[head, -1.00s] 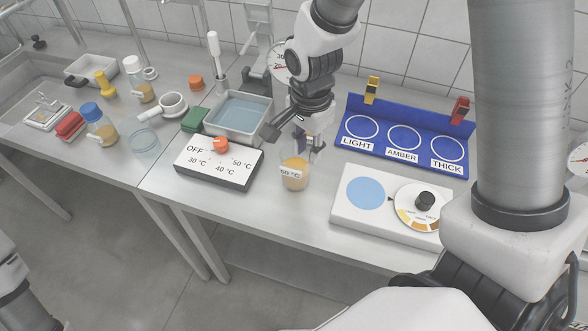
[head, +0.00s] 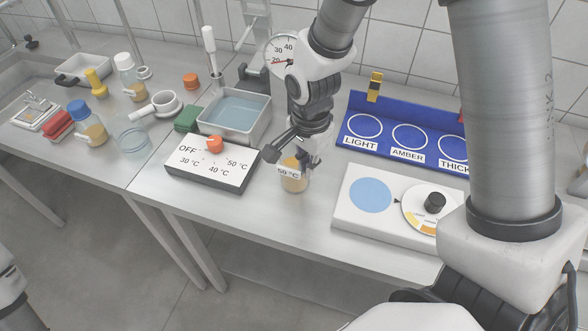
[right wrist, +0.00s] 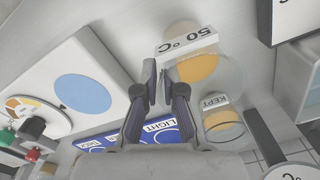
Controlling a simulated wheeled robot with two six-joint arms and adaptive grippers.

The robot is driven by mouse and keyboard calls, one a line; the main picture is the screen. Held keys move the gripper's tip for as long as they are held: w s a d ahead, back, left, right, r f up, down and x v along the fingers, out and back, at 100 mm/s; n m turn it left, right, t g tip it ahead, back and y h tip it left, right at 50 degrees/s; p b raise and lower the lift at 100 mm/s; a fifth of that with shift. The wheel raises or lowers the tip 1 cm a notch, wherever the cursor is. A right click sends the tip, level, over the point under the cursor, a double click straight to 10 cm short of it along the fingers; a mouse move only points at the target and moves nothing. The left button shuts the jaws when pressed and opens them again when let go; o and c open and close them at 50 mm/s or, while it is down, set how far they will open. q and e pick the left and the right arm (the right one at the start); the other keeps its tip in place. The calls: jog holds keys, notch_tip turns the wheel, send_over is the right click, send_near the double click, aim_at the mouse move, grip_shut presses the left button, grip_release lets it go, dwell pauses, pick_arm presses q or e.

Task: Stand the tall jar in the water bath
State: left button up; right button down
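A jar of amber content with a 50 °C label (head: 292,184) stands upright on the table in front of the water bath. In the right wrist view its label (right wrist: 187,42) and amber content show beside the fingertips. I cannot tell for sure that it is the tall jar. My right gripper (head: 309,163) points down at its top and partly covers it. The fingers (right wrist: 158,80) are a narrow gap apart, with nothing seen between them. The water bath (head: 226,134) is a metal basin of bluish water, with no jar visible in it. My left gripper is out of view.
The 50 °C dial box (head: 208,180) stands before the bath. A blue rack (head: 385,150) and white panel (head: 350,220) lie right. Blue-capped (head: 90,125) and white-capped (head: 130,78) jars stand left. A KEPT-labelled jar (right wrist: 222,122) shows in the wrist view.

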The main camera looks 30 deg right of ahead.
pick_arm(q)
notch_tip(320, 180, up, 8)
jog(key=p, duration=0.8)
pick_arm(e)
notch_tip(320, 180, up, 8)
